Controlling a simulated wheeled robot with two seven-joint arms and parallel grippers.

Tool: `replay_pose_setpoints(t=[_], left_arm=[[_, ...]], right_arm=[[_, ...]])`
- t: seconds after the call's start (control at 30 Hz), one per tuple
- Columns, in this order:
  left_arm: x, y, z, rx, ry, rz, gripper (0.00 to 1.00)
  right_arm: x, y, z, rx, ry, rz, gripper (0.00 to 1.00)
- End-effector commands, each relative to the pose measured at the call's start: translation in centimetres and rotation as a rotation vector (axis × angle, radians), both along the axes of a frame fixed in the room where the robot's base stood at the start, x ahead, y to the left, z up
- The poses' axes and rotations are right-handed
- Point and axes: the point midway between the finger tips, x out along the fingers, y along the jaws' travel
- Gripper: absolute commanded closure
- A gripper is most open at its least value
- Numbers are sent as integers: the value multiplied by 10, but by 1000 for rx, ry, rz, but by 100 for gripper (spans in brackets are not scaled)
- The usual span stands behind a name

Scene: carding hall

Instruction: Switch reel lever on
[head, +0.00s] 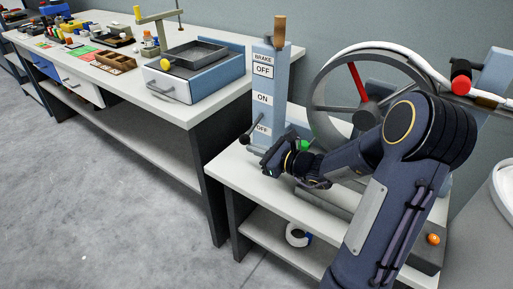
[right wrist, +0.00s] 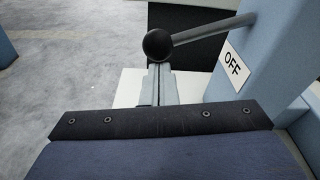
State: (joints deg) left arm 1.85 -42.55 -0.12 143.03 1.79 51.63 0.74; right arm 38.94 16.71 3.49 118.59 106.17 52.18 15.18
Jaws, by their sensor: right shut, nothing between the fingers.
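The reel lever is a grey rod with a black ball knob (head: 245,139), low on the left side of a blue post (head: 259,113). The knob sits near the lower OFF label; an ON label (head: 263,99) is higher up. In the right wrist view the ball knob (right wrist: 158,45) is at the end of the rod, and the OFF label (right wrist: 234,63) is right of it. My right gripper (head: 268,164) is shut and empty, just below and right of the knob. In the wrist view its fingers (right wrist: 158,78) point toward the knob; I cannot tell whether they touch. My left gripper is out of view.
A wooden-topped brake handle (head: 279,31) stands above the post. A large wheel with a red spoke (head: 357,81) is behind my right arm. A long white bench (head: 183,115) with a blue drawer box (head: 197,81) stands left. A white roll (head: 297,236) lies on the lower shelf.

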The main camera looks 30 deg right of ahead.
Motion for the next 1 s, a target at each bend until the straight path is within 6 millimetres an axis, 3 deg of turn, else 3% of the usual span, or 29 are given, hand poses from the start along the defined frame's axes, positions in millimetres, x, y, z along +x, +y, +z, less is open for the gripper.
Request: replay_pose_setpoints(t=[0.27, 0.7, 1.0], left_arm=[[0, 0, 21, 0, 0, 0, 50], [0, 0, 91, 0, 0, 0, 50], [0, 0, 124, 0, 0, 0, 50]], right_arm=[[-2, 5, 14, 89, 35, 2, 100], [-6, 16, 56, 437, 181, 1, 100], [-6, 15, 74, 642, 265, 1, 100]])
